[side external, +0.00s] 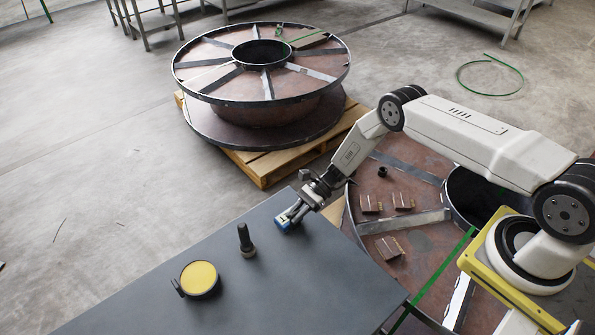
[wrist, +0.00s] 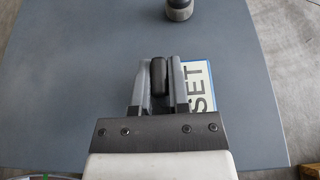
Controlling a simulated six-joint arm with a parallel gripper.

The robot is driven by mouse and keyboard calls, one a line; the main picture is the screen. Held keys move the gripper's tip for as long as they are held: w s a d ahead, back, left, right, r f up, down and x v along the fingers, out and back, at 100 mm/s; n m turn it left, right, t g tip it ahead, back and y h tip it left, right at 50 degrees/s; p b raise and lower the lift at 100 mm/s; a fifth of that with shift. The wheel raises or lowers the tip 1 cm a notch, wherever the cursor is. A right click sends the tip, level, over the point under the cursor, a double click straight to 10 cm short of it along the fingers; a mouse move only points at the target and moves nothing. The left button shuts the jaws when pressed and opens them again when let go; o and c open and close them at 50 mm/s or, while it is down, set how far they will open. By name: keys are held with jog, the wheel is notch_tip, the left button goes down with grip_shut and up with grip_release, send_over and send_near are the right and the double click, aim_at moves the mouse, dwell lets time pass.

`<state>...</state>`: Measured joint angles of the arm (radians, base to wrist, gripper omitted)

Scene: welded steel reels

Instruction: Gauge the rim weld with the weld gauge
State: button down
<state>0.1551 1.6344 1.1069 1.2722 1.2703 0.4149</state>
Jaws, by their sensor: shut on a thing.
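My gripper (side external: 300,213) is low at the far edge of the dark table. In the wrist view its fingers (wrist: 158,88) are shut on a dark rounded piece (wrist: 158,75), which I take for the weld gauge's grip. A white plate with a blue border and the letters SET (wrist: 200,85) lies just right of the fingers; I cannot tell whether it is joined to that piece. In the side view a blue end (side external: 284,221) shows at the fingertips. The near steel reel (side external: 420,180) lies beyond the table's edge, partly behind my arm; its rim weld cannot be made out.
On the table (side external: 130,300) stand a dark upright tool (side external: 245,240) and a yellow-topped round case (side external: 199,277). Several brown blocks (side external: 390,248) and a small black cylinder (side external: 382,172) sit on the near reel. Another reel (side external: 262,110) rests on a wooden pallet (side external: 262,172) behind.

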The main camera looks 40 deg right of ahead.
jog(key=shift+f, duration=0.1)
jog(key=c, duration=1)
grip_release()
jog(key=shift+f, duration=0.1)
jog(key=shift+c, duration=0.2)
jog(key=o, duration=0.4)
jog(key=shift+o, duration=0.2)
jog(key=v, duration=0.7)
jog(key=shift+d, duration=0.4)
jog(key=shift+s, duration=0.1)
